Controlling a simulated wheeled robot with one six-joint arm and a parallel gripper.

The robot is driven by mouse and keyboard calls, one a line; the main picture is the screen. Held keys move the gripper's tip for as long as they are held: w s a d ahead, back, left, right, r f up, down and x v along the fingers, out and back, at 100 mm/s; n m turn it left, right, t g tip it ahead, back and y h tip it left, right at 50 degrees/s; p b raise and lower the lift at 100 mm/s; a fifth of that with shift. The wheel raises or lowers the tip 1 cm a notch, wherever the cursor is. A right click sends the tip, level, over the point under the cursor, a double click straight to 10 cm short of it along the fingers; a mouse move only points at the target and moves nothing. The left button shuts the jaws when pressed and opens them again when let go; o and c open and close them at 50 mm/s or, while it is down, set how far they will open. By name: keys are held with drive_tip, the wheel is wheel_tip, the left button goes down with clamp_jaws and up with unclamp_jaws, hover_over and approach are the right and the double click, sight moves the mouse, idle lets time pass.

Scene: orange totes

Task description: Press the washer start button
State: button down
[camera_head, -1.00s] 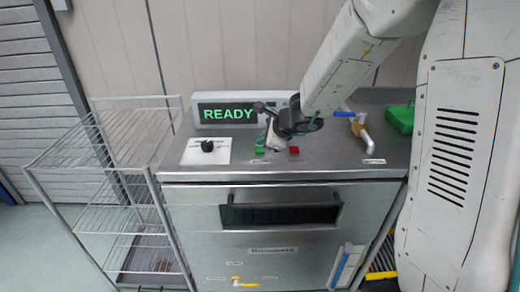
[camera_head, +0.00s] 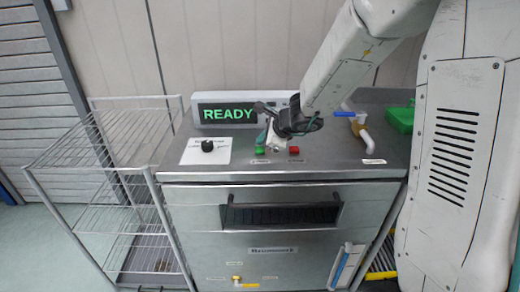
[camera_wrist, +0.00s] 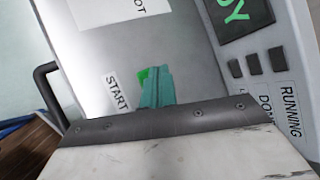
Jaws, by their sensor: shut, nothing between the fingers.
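The washer (camera_head: 200,178) is a steel cabinet with a flat top. Its green button (camera_head: 259,150) sits on the top, left of a red button (camera_head: 293,150). My gripper (camera_head: 262,138) is shut and empty, with its teal fingertips pointing down just above or at the green button; contact cannot be told. In the wrist view, the shut teal fingers (camera_wrist: 157,88) cover most of the green button (camera_wrist: 143,75), next to a START label (camera_wrist: 117,92). The display (camera_head: 228,113) behind reads READY in green.
A black knob (camera_head: 207,146) on a white plate is left of the buttons. A blue-handled brass tap (camera_head: 358,127) and a green box (camera_head: 401,119) are to the right. A wire rack (camera_head: 95,150) stands left of the washer.

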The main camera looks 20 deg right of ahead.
sight(263, 150)
drive_tip(key=shift+f, duration=0.1)
drive_tip(key=shift+f, duration=0.35)
drive_tip(key=shift+f, duration=0.45)
idle(0.8)
drive_tip(key=shift+r, duration=0.9)
drive_tip(key=shift+r, duration=2.5)
